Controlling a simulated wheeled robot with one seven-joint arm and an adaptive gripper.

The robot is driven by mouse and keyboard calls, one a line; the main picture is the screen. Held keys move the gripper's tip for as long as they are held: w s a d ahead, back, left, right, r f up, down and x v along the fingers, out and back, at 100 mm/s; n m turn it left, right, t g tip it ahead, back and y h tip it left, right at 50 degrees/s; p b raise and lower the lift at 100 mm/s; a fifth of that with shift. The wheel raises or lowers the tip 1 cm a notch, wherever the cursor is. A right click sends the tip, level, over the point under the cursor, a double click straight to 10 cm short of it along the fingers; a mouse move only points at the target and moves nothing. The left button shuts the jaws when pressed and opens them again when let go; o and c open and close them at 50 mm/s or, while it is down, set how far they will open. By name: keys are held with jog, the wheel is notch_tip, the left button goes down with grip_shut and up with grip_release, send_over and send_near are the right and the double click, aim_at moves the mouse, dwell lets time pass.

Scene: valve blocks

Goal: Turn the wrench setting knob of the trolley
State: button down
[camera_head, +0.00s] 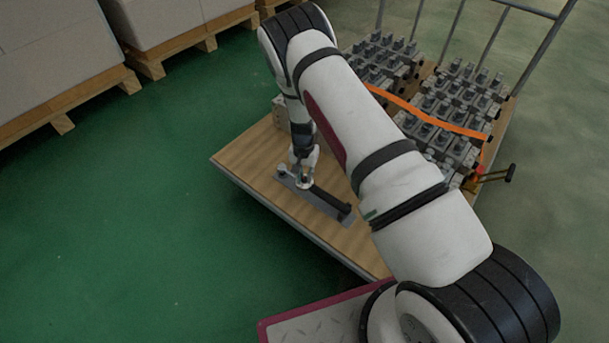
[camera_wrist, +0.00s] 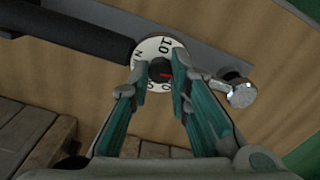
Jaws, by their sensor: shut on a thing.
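The setting knob (camera_wrist: 158,46) is a pale dial with black numbers and a dark centre with a red mark, seen in the wrist view. My gripper (camera_wrist: 160,74) is shut on the knob's dark centre, one finger on each side. The wrench has a long black handle (camera_wrist: 75,32) running left from the dial, and a metal stud (camera_wrist: 238,92) right of it. In the head view the wrench (camera_head: 328,201) lies on a grey plate on the wooden trolley (camera_head: 240,158), with my gripper (camera_head: 302,183) over its left end. The fingers hide part of the dial.
Several metal valve blocks (camera_head: 455,105) stand on the trolley's back right, with an orange strap (camera_head: 420,112) across them. A metal rail (camera_head: 541,48) rises behind. Pallets with boxes (camera_head: 50,60) stand at the back left. Green floor (camera_head: 130,240) is clear at left.

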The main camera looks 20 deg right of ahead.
jog(key=shift+w+m, duration=0.1)
jog(key=shift+m, duration=0.9)
jog(key=c, duration=1.5)
grip_release()
jog(key=shift+o, duration=0.2)
